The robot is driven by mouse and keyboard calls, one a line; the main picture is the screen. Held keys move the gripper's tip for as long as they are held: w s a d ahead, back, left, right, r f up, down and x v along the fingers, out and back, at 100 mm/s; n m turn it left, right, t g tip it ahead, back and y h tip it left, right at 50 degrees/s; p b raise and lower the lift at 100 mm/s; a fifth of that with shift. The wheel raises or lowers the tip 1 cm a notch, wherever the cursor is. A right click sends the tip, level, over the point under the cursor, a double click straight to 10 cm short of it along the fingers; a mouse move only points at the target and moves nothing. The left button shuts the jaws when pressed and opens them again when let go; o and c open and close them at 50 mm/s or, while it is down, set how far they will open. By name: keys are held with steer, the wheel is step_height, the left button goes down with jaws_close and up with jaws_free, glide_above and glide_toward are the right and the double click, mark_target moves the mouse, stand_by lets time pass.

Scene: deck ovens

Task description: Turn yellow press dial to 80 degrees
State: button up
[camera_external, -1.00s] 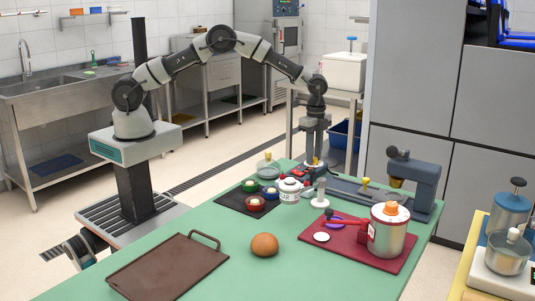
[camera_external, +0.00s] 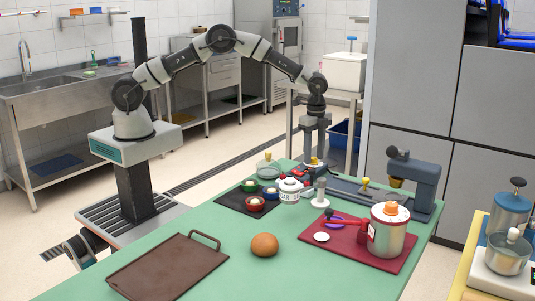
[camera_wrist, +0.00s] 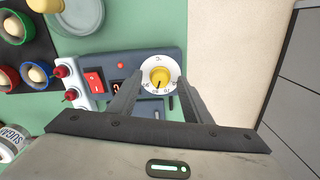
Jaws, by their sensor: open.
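The yellow press dial (camera_wrist: 158,74) sits on a white round face with numbers, on the dark press base (camera_wrist: 150,62). A dark mark on the knob points toward the bottom of the wrist view; the number at it is too small to read surely. My gripper (camera_wrist: 159,82) is open, with one finger on each side of the dial face. Whether the fingers touch it I cannot tell.
The press column (camera_external: 425,180) stands to the right. A sugar jar (camera_external: 290,190) and small bowls (camera_external: 254,204) are close by. The table edge lies just beyond the base.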

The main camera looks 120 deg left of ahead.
mark_target(314, 158)
step_height(314, 158, up, 17)
steer(key=p, duration=0.1)
steer(key=shift+r, duration=0.1)
stand_by(0.5)
